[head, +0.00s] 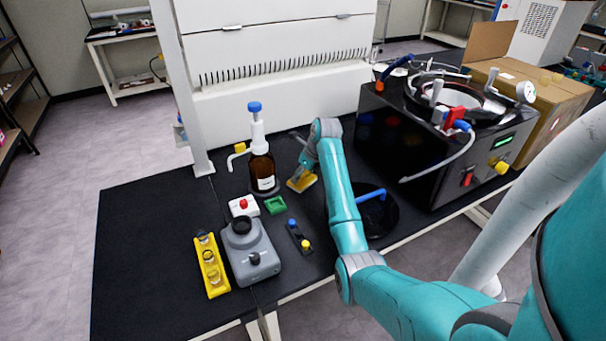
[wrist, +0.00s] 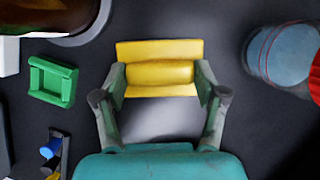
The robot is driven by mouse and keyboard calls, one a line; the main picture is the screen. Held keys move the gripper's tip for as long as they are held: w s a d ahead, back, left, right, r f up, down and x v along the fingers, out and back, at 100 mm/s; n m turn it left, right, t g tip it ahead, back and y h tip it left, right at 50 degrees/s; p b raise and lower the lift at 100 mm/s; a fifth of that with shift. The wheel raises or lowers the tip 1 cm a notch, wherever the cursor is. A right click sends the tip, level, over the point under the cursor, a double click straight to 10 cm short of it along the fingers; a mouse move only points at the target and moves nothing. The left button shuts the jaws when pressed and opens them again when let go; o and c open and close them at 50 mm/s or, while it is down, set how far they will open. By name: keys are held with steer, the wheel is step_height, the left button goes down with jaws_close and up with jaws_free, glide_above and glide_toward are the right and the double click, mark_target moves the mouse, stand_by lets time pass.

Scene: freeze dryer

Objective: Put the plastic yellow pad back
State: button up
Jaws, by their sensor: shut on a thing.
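The plastic yellow pad (head: 302,183) is at the end of my arm, over the black bench top, right of the brown bottle. In the wrist view the yellow pad (wrist: 158,49) is a block with a rounded middle, lying crosswise between the two fingers. My gripper (wrist: 160,80) is shut on it, one finger at each side. In the head view my gripper (head: 304,172) points down and partly covers the pad. I cannot tell whether the pad touches the bench. A small green holder (head: 275,205) sits to the left, apart from the pad; it also shows in the wrist view (wrist: 53,92).
The brown bottle (head: 262,174) with a dispenser top stands close on the left. A grey device (head: 250,262) and a yellow rack (head: 212,272) are at front left. The black freeze dryer (head: 420,145) stands right. The bench's far left is clear.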

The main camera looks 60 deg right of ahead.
steer(key=o, duration=1.1)
steer(key=shift+f, duration=0.1)
steer(key=v, duration=1.2)
